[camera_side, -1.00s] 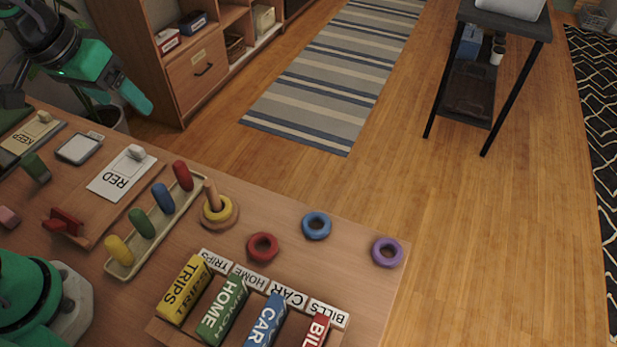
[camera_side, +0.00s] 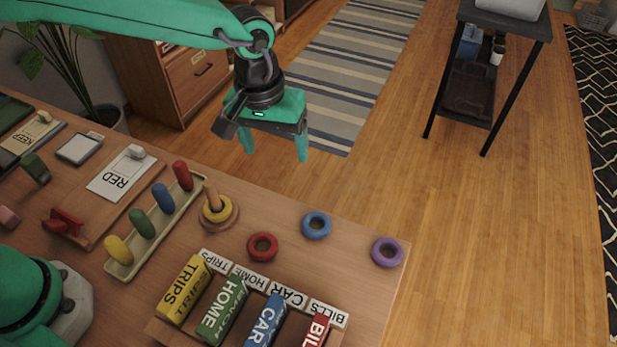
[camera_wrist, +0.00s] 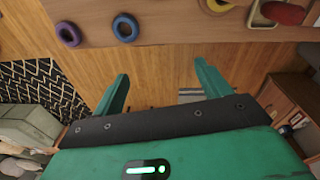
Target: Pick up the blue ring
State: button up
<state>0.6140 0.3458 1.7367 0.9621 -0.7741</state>
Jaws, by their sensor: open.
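The blue ring (camera_side: 316,226) lies flat on the wooden table between the red ring (camera_side: 263,247) and the purple ring (camera_side: 387,252), near the far edge. It also shows in the wrist view (camera_wrist: 126,27), at the top left, beside the purple ring. My gripper (camera_side: 274,152) is open and empty, with its two green fingers pointing down. In the side view it appears above and to the left of the blue ring, clear of the table. In the wrist view its fingers (camera_wrist: 160,88) are spread apart with bare floor behind them.
A peg stand (camera_side: 217,208) with a yellow ring stands left of the red ring. A tray of coloured pegs (camera_side: 121,271) is further left. Lettered boxes (camera_side: 222,309) stand at the table's front. The table around the blue ring is clear.

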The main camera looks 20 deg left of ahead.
send_over(316, 229)
notch_tip(316, 229, down, 8)
jog(key=r, duration=0.1)
jog(key=shift+d+f+g+y, duration=0.1)
jog(key=shift+f+g+y, duration=0.2)
jog(key=shift+g, duration=0.1)
jog(key=shift+f, duration=0.1)
jog(key=shift+f, duration=1.2)
jog(key=shift+f, duration=0.1)
jog(key=shift+f, duration=2.45)
jog(key=shift+c, duration=0.5)
jog(key=c, duration=0.9)
